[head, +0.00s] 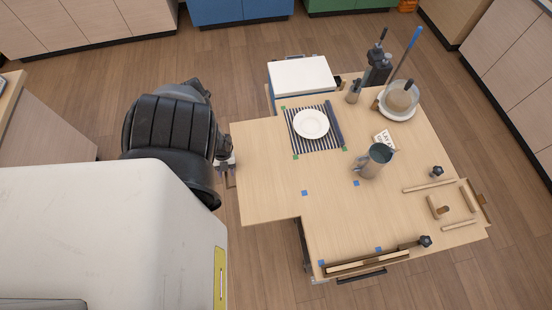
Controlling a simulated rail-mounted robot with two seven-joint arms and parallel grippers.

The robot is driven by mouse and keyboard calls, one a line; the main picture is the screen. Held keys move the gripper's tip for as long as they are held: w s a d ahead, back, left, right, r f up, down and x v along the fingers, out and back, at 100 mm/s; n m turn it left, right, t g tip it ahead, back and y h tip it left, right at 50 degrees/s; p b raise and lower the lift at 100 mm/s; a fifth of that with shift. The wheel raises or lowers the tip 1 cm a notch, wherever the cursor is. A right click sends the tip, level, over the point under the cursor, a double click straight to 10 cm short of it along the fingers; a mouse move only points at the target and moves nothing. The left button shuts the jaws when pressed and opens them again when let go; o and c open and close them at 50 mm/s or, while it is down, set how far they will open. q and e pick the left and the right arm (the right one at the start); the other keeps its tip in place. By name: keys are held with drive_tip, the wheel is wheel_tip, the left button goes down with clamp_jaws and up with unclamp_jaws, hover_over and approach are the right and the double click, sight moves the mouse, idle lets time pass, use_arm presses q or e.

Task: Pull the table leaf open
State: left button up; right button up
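The pale wooden table (335,215) stands right of centre. Its leaf (262,185) is a flat panel that sticks out from the table's left side, level with the top. My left gripper (228,168) is at the leaf's left edge, at the end of my black arm. It seems close to or touching a small dark fitting there. The fingers are small and partly hidden by the arm, so I cannot tell whether they are open or shut. My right gripper is not in view.
On the table are a white plate (311,124) on a striped mat (299,144), a grey pitcher (374,161), a glass bowl (401,98) and several wooden strips. A white-topped box (303,75) stands at the back. Wood floor (255,265) is free near the leaf.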

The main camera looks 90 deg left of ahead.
use_arm(q)
drive_tip(key=p+v, duration=0.2)
drive_tip(key=v, duration=1.1)
drive_tip(key=shift+a+r+p, duration=0.15)
drive_tip(key=shift+r+p, duration=0.15)
drive_tip(key=shift+r, duration=0.05)
idle(0.4)
